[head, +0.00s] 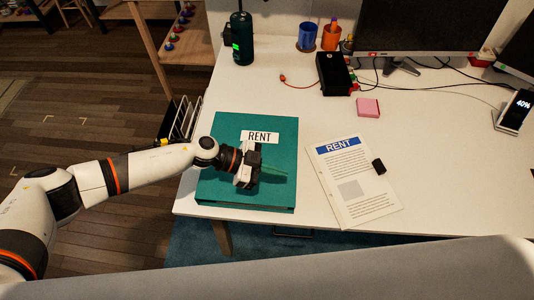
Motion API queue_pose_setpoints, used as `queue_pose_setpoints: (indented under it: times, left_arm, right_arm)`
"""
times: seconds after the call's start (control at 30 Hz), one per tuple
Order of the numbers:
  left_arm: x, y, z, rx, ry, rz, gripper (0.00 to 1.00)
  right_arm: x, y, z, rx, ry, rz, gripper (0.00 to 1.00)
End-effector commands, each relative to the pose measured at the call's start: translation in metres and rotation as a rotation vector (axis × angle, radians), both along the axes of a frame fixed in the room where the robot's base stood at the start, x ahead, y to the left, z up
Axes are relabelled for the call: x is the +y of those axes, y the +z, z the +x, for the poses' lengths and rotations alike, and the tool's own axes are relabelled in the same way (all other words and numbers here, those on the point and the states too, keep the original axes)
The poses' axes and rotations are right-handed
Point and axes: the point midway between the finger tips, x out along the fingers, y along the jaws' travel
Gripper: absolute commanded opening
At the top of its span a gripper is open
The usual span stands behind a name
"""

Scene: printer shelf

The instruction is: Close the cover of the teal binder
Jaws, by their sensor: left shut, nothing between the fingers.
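The teal binder (224,129) lies on the white desk near its front left corner, with a white RENT label on its top face. Its cover appears to lie down flat. My left gripper (262,172) is over the lower middle of the binder, close to or touching the cover; I cannot tell which. Its fingers look shut with nothing between them, and they point to the right. The gripper and wrist hide part of the cover. My right gripper is not in view.
A paper sheet headed RENT (350,205) lies right of the binder, with a small black object (379,166) on its edge. A pink note pad (368,107), a black box (335,73), cups and monitors stand farther back. The desk's right front is clear.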

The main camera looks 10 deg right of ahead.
Motion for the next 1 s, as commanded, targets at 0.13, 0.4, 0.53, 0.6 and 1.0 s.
queue_pose_setpoints:
  times: [0.13,0.4,0.53,0.6,1.0]
  left_arm:
    - [-0.009,-0.03,-0.002,0.003,0.0,-0.003,0.0]
    - [-0.016,-0.059,-0.003,0.002,0.0,-0.004,0.0]
    - [-0.017,-0.066,-0.003,0.002,0.0,-0.004,0.0]
    - [-0.018,-0.068,-0.004,0.001,0.0,-0.004,0.0]
    - [-0.018,-0.069,-0.004,0.001,0.0,-0.004,0.0]
  right_arm:
    - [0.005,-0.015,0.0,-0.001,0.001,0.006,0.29]
    - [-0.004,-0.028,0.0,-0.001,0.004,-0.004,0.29]
    - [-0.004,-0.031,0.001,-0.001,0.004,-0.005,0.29]
    - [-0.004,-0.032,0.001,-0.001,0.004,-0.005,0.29]
    - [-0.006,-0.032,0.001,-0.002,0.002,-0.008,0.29]
